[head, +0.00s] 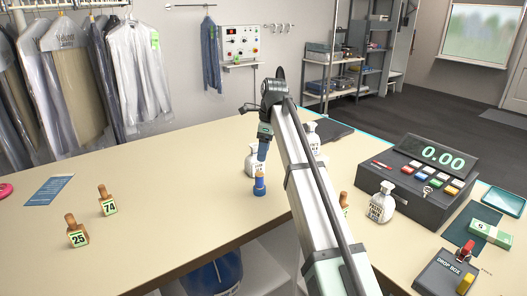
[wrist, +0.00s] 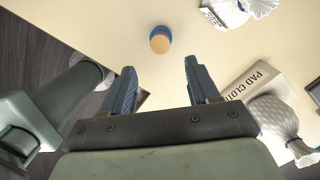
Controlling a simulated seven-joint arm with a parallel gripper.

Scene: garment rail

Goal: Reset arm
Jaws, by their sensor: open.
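A small blue bottle with a tan top (head: 259,184) stands on the counter just below the fingertips in the head view. It also shows beyond the fingertips in the wrist view (wrist: 160,40), apart from them. My arm reaches up across the middle of the head view and hides part of the counter.
Tagged wooden pieces, 25 (head: 77,232) and 74 (head: 107,203), stand at left. Counter between is clear. Bagged garments (head: 135,75) hang behind.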

